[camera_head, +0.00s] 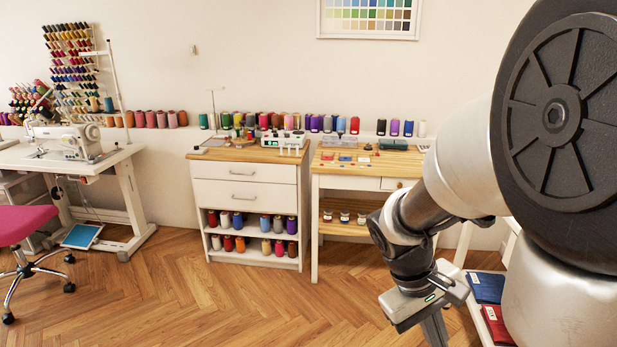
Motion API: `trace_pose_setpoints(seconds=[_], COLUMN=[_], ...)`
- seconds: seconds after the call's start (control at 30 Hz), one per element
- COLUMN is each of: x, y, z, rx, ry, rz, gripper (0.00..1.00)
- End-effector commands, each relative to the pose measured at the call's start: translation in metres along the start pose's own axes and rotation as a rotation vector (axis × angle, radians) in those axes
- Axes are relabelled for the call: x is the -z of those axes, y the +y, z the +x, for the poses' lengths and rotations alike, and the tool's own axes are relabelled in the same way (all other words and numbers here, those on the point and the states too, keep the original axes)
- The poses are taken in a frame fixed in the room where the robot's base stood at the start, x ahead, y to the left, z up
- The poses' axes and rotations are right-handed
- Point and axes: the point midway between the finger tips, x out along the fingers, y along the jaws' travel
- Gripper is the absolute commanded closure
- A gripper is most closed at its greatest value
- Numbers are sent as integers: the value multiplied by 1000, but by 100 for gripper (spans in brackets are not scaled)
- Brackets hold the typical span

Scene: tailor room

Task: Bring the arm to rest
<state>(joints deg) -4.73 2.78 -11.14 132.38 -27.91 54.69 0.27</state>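My arm fills the right side of the head view, close to the camera. It reaches down and to the left from a large dark round joint. My gripper (436,331) hangs at the lower end of the arm, pointing down over the wood floor. Its fingers run to the bottom edge of the picture, and the tips are not clearly seen, so I cannot tell whether it is open or shut. No held object shows.
A white drawer cabinet (246,190) with thread cones and a wooden-topped table (366,160) stand along the wall. A sewing table (125,153) and pink chair (24,222) are at left. A white shelf with folded fabric (488,287) is beside my arm. The middle floor (220,295) is clear.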

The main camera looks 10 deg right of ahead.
Motion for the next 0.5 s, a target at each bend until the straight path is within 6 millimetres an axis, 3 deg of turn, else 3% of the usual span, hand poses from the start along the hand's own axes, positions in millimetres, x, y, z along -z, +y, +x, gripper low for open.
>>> trace_pose_setpoints(seconds=[0.03, 0.2, 0.5], x=[-2, -13, -33], y=[-7, -35, -67], z=[-21, -80, -141], rx=[36, 152, 268], ry=[80, 306, 561], rz=[42, 154, 253], gripper=[100, 100, 100])
